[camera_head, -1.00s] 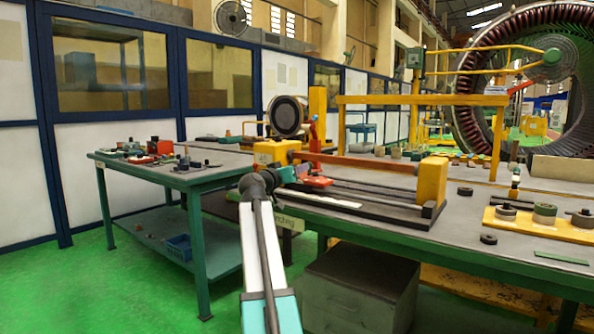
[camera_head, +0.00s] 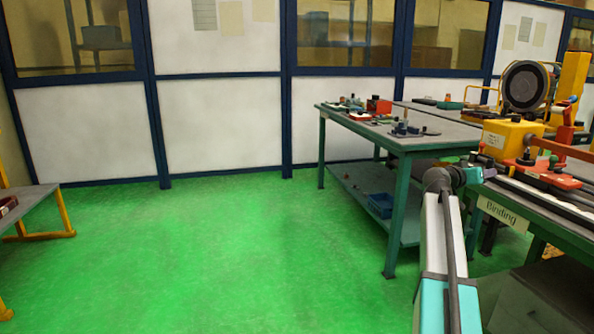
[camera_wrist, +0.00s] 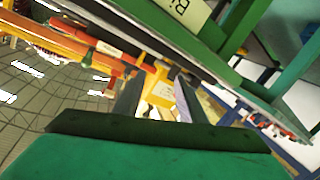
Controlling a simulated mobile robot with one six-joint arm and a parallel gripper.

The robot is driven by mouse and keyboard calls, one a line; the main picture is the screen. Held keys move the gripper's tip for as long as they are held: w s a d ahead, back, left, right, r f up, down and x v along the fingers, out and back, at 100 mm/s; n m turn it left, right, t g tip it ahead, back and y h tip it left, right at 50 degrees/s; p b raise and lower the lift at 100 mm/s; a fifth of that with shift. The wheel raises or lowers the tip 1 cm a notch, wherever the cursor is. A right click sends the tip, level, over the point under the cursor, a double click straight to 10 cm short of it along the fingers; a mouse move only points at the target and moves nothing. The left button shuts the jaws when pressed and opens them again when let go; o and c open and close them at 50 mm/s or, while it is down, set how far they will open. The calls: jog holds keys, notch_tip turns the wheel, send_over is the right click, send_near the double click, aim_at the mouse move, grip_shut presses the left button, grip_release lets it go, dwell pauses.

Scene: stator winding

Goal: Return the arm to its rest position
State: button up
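My arm (camera_head: 440,240) reaches up from the lower right of the head view to a dark elbow joint near the edge of the binding bench (camera_head: 500,207). My gripper shows in the wrist view (camera_wrist: 157,95), with its two dark fingers apart and nothing seen held between them. A yellow block shows beyond the gap. In the head view the fingertips are too small and partly hidden to make out.
The yellow block (camera_head: 508,137) and red clamp (camera_head: 545,165) stand on the binding bench at right. A green-legged table (camera_head: 370,130) with small parts stands behind my arm. A low table (camera_head: 30,200) is at far left. Green floor between is clear.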

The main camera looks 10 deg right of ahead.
jog(key=w+a+f+n+y+p, duration=0.2)
jog(key=w+a+f+p, duration=0.3)
jog(key=a+f, duration=0.4)
jog(key=w+a+f+n+y+p, duration=0.1)
jog(key=a+f+y+p, duration=0.15)
jog(key=a+f, duration=0.7)
jog(key=w+a+f+n+y+p, duration=0.15)
jog(key=a+f+p, duration=0.4)
jog(key=f, duration=0.75)
jog(key=s+a+f+n+g+y+p, duration=0.4)
jog(key=s+a+f+p, duration=0.3)
jog(key=s+a+f, duration=1.45)
jog(key=s+a+g+y+p, duration=0.1)
jog(key=s+a+g+y, duration=0.1)
jog(key=s+a, duration=0.3)
jog(key=s+a+n+g+y, duration=0.1)
jog(key=s+a, duration=0.5)
jog(key=s, duration=0.6)
jog(key=s+a+g+y+p, duration=0.1)
jog(key=s+a+g+y, duration=0.2)
jog(key=s+a, duration=0.3)
jog(key=s, duration=0.3)
jog(key=shift+s+n+p, duration=0.2)
jog(key=shift+n+p, duration=0.1)
jog(key=shift+n, duration=0.05)
